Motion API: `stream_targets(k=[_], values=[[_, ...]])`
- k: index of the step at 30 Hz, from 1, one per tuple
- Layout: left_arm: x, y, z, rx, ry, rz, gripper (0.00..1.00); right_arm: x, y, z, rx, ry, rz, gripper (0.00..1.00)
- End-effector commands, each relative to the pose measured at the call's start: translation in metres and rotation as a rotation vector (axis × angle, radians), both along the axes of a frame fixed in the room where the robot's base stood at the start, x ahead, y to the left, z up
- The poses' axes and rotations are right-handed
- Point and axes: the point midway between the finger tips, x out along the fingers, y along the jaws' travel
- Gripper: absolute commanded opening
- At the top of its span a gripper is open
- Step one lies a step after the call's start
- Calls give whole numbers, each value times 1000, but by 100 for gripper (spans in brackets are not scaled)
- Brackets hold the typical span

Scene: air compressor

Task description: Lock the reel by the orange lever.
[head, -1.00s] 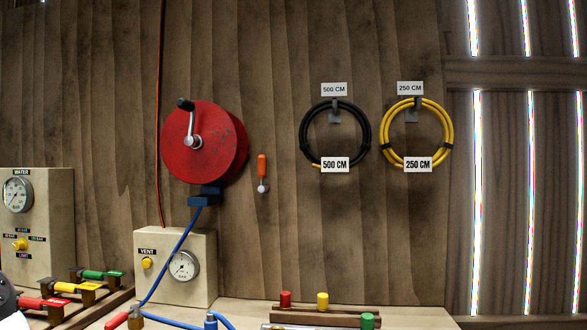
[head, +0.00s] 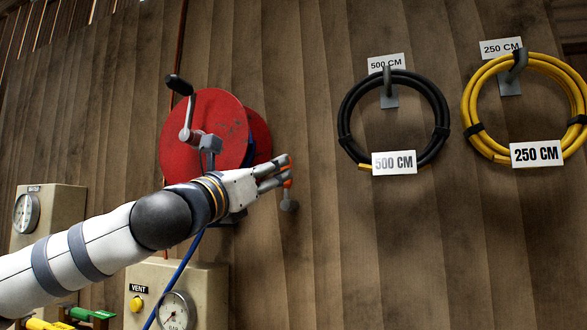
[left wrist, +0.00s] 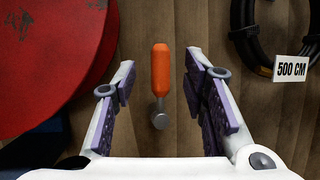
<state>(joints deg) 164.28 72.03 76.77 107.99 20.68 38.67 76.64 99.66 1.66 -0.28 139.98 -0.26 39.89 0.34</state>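The orange lever (left wrist: 160,72) stands upright on the wooden wall in the left wrist view, its grey pivot (left wrist: 160,118) at the bottom. My left gripper (left wrist: 163,85) is open, with one finger on each side of the lever and visible gaps to both. In the head view my left gripper (head: 285,170) hides most of the lever; only bits of orange and the grey pivot (head: 289,206) show. The red reel (head: 205,135) with its crank hangs on the wall to the left of the gripper, partly behind my left arm. My right gripper is not in view.
A black hose coil (head: 345,118) and a yellow hose coil (head: 470,100) hang on the wall to the right. A blue hose (head: 178,280) runs down from the reel past a box with a gauge (head: 173,312). The wall between lever and black coil is bare.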

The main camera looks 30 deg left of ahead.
Motion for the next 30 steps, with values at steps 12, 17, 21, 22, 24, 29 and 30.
stream_targets(k=[12, 17, 21, 22, 24, 29, 30], values=[[61, 2, 25, 4, 1, 1, 40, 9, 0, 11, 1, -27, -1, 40], [62, 2, 24, 4, 2, 1, 40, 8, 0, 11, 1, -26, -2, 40], [61, 2, 24, 4, 2, 1, 21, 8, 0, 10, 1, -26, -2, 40], [61, 2, 24, 5, 2, 1, 15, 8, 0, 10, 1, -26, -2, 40], [61, 2, 24, 5, 2, 1, 0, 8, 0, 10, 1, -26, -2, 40], [61, 2, 24, 5, 2, 1, 0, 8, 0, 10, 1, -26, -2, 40], [61, 2, 24, 5, 2, 1, 0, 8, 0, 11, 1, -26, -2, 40]])
